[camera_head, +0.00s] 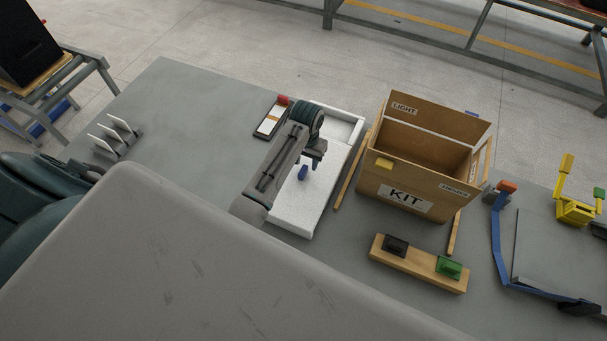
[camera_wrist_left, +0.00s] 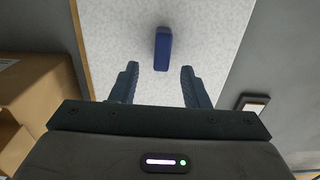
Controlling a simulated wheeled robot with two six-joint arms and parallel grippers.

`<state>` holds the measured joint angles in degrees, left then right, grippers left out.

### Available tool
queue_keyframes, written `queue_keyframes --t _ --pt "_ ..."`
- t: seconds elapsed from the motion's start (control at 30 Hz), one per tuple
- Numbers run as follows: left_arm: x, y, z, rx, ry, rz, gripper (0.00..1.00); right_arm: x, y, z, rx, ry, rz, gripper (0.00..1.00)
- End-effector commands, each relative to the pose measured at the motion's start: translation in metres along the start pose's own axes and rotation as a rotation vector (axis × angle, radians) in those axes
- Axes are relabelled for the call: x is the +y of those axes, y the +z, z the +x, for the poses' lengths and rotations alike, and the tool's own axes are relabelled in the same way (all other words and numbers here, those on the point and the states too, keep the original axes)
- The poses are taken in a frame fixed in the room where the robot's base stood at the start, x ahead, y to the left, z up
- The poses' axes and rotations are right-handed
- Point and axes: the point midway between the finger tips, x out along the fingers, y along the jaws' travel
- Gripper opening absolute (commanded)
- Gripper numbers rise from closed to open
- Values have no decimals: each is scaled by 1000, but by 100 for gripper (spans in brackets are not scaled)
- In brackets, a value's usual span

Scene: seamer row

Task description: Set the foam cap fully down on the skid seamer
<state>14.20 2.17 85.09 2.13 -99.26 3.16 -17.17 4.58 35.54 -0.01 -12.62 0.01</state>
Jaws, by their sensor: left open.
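The foam cap (camera_head: 296,212) is a white speckled slab with an upright blue grip block (camera_head: 303,173). It lies at a white open-topped box (camera_head: 345,112), whose far rim shows behind it; I take this box to be the skid seamer. I cannot tell how the cap is seated. My left gripper (camera_head: 311,161) is above the cap, its arm covering part of it. In the left wrist view the gripper (camera_wrist_left: 160,72) is open and empty, and the blue block (camera_wrist_left: 162,48) shows just ahead of its fingertips, apart from them. My right gripper is out of view.
A wooden bar (camera_head: 395,262) with black and green blocks lies in front. A small framed card (camera_head: 270,121) lies left.

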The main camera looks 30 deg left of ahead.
Motion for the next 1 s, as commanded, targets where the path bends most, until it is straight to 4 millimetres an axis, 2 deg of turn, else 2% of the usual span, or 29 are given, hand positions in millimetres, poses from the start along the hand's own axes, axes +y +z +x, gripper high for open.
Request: queue_keyframes --t 0.03,0.2,0.47,0.5,0.7,1.0 --pt "-1 4 3 -6 0 0 42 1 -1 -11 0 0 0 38" --pt "-1 2 24 -3 0 0 42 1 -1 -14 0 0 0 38" --pt "-1 2 30 0 0 0 42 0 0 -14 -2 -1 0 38" --pt "-1 2 30 0 0 0 40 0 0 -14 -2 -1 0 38" --pt "-1 2 29 0 0 0 1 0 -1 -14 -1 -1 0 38" --pt "-1 2 29 0 0 0 0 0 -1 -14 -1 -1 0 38"
